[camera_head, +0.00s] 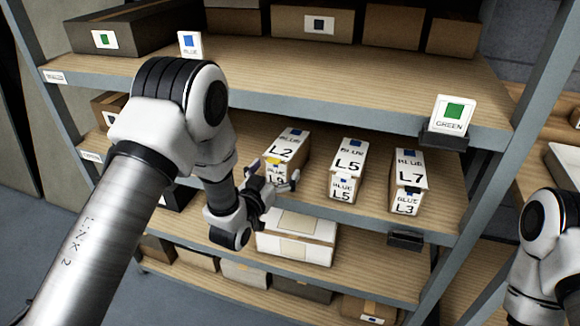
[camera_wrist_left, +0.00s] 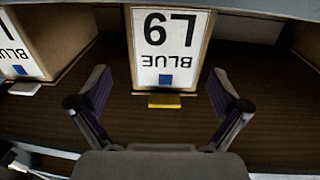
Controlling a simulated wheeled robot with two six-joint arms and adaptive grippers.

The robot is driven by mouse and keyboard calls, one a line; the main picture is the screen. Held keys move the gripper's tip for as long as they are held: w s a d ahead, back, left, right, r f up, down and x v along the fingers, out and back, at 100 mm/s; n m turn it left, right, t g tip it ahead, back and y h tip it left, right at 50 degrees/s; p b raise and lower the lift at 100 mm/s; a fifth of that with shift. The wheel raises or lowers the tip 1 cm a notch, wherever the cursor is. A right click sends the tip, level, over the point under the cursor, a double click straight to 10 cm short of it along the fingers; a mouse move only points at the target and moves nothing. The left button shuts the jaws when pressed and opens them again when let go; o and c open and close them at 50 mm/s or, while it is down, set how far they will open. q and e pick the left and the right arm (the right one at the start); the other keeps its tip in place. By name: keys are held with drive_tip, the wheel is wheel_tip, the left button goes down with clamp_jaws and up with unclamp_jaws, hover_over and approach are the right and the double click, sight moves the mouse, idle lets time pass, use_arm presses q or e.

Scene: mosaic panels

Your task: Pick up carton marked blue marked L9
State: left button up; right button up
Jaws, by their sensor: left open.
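The blue-marked carton (camera_head: 300,158) stands at the left of a row on the middle shelf. A yellow tab (camera_head: 273,160) sits at the front upper edge. In the left wrist view the L9 carton (camera_wrist_left: 168,48) is straight ahead, its label upside down. My left gripper (camera_head: 272,180) is in front of it, also in the left wrist view (camera_wrist_left: 161,76), open and empty, one finger toward each side. My right gripper is out of view; only its arm shows at the right edge.
A shelf board (camera_head: 350,95) runs close above. A white-topped box (camera_head: 297,240) is below. A shelf upright (camera_head: 480,180) stands at the right.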

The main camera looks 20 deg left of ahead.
sight(283, 154)
use_arm(q)
drive_tip(key=w, duration=0.6)
drive_tip(key=shift+d+r, duration=0.15)
drive_tip(key=shift+r, duration=0.1)
drive_tip(key=shift+s, duration=0.15)
drive_tip(key=c, duration=1.7)
drive_tip(key=shift+r, duration=0.15)
drive_tip(key=shift+c, duration=0.2)
